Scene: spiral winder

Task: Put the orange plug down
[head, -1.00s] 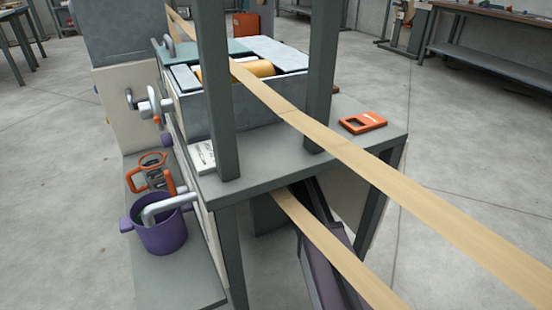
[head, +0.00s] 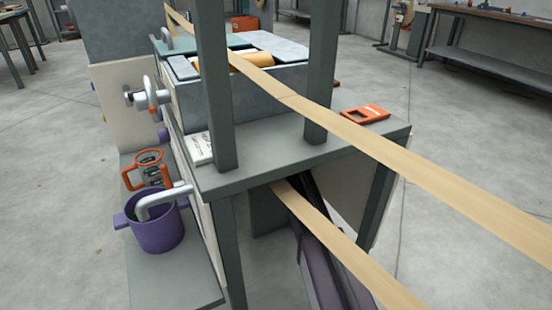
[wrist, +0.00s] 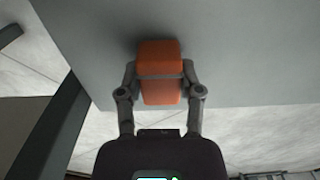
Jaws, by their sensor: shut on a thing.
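The orange plug (wrist: 160,88) is a small block with rounded edges, seen in the wrist view. My gripper (wrist: 160,74) is shut on it, one finger at each side. The plug is in front of a plain grey surface (wrist: 245,55), with a dark shadow close around its far end. I cannot tell whether it touches that surface. Neither my gripper nor the held plug can be made out in the head view.
In the head view, a flat orange piece with an opening (head: 365,114) lies on the grey table (head: 285,160). Tan strips (head: 420,180) cross over and below it. A purple pot (head: 157,232) and an orange-handled jar (head: 150,168) stand on a lower shelf at left.

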